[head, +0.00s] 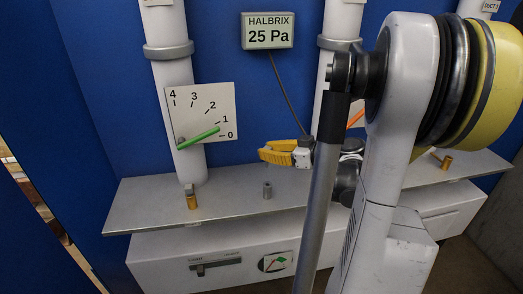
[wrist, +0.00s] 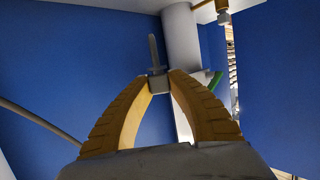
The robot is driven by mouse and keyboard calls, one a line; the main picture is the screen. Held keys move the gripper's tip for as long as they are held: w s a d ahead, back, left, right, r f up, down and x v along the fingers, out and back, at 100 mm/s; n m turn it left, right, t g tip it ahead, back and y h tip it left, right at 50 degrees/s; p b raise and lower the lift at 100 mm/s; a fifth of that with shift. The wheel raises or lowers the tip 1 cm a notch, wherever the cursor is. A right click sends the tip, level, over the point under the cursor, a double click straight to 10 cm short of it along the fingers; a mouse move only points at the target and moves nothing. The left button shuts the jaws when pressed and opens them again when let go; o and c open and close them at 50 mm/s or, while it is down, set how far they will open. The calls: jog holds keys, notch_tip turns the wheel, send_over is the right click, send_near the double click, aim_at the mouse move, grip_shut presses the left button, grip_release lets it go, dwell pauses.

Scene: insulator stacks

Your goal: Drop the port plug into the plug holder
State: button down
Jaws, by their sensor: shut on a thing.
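My gripper (head: 263,153) has yellow fingers pointing left in the head view, above the shelf and in front of the blue wall. In the wrist view its fingertips (wrist: 158,82) are closed on a small grey port plug (wrist: 154,54), whose thin stem sticks out towards the shelf side. The plug is not clearly visible in the head view. A short grey upright piece on the shelf, which looks like the plug holder (head: 267,190), stands below the fingertips, with a gap between. I cannot make out the holder in the wrist view.
The grey shelf (head: 230,208) carries brass fittings (head: 192,201) under the white pipes (head: 172,80). A dial plate with a green pointer (head: 201,128) is left of the gripper. A display reading 25 Pa (head: 267,31) hangs above, its cable running down behind.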

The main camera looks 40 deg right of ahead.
jog(key=shift+s+d, duration=0.1)
jog(key=shift+d, duration=0.05)
notch_tip(320, 180, down, 6)
jog(key=b, duration=0.5)
jog(key=shift+r, duration=0.1)
jog(key=shift+f+b, duration=2.6)
jog(key=shift+b, duration=0.2)
dwell(1.5)
jog(key=c, duration=1.3)
grip_release()
jog(key=shift+s+r, duration=0.1)
jog(key=v, duration=1.1)
jog(key=shift+s+d+r, duration=0.1)
jog(key=shift+s+d, duration=0.05)
jog(key=shift+s, duration=0.25)
